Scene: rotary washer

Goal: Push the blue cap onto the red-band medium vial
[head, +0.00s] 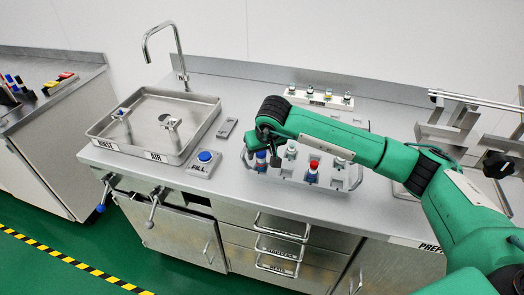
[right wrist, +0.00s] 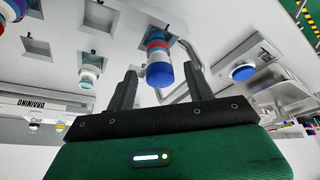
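In the right wrist view, a vial with a red band and a blue cap (right wrist: 160,73) stands between the fingers of my right gripper (right wrist: 160,72). The fingers are open, with a gap on each side of it. The cap is on the vial's end nearest the gripper; I cannot tell how far down it sits. In the head view, the blue cap (head: 261,156) shows at the rack's left end, just under my right gripper (head: 263,143), which partly covers the vial. My left gripper is not in view.
The grey rack (head: 340,182) also holds a red-topped vial (head: 312,172) and a white-topped vial (head: 291,151). A blue button (head: 205,156) sits left of the rack, beside a steel sink tray (head: 208,112). Small vials stand in a strip (head: 318,97) behind.

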